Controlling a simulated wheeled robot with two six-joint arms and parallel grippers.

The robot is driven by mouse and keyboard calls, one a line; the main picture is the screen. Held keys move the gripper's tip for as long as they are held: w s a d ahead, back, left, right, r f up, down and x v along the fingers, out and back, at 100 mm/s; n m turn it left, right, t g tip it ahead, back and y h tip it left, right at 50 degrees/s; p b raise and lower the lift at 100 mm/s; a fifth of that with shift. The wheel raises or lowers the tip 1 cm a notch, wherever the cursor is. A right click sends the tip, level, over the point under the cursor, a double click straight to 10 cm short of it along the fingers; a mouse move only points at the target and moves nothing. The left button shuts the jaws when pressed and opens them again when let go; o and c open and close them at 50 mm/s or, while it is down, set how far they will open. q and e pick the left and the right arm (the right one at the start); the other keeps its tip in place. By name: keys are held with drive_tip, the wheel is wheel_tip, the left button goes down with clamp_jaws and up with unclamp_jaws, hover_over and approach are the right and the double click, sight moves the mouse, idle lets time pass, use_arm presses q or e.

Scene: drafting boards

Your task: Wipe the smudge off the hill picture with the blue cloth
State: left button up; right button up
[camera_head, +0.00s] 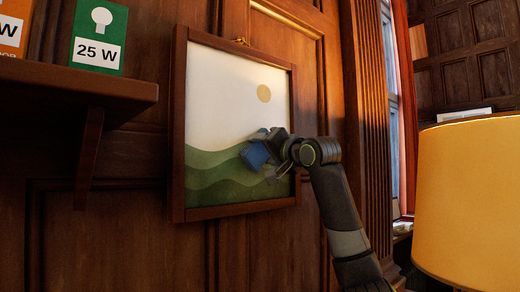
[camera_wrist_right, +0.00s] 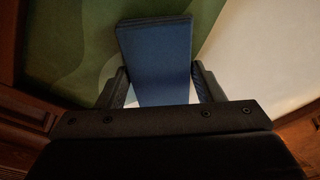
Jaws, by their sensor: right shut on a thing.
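The hill picture (camera_head: 225,120) hangs in a brown wooden frame on the panelled wall, with green hills, a pale sky and a tan sun. My right gripper (camera_head: 272,152) is in front of the lower right part of the picture. It is shut on the blue cloth (camera_head: 255,155), a folded blue pad. In the right wrist view the blue cloth (camera_wrist_right: 157,60) sits between the two fingers, against or very near the picture's surface; I cannot tell if it touches. No smudge is clearly visible; the gripper and cloth hide part of the hills. My left gripper is not in view.
A wooden shelf (camera_head: 75,88) at the upper left carries a green bulb box (camera_head: 97,38) and an orange box (camera_head: 12,28). A large yellow lampshade (camera_head: 470,200) stands at the right, near my right arm. A window (camera_head: 393,110) lies behind.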

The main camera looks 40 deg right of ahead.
sight(250, 151)
drive_tip(key=shift+d+p, duration=1.5)
drive_tip(key=shift+d, duration=2.1)
drive_tip(key=shift+a+b, duration=1.55)
drive_tip(key=shift+a, duration=2.3)
drive_tip(key=shift+a+f+b, duration=0.15)
drive_tip(key=shift+a+b, duration=0.05)
drive_tip(key=shift+a, duration=0.3)
drive_tip(key=shift+a+f+b, duration=0.15)
drive_tip(key=shift+a+b, duration=0.05)
drive_tip(key=shift+a, duration=0.3)
drive_tip(key=shift+s+a, duration=0.15)
drive_tip(key=shift+a, duration=0.65)
drive_tip(key=shift+a+f+b, duration=0.25)
drive_tip(key=shift+a+b, duration=0.25)
drive_tip(key=shift+a, duration=0.45)
drive_tip(key=shift+s+a, duration=0.15)
drive_tip(key=shift+a, duration=0.65)
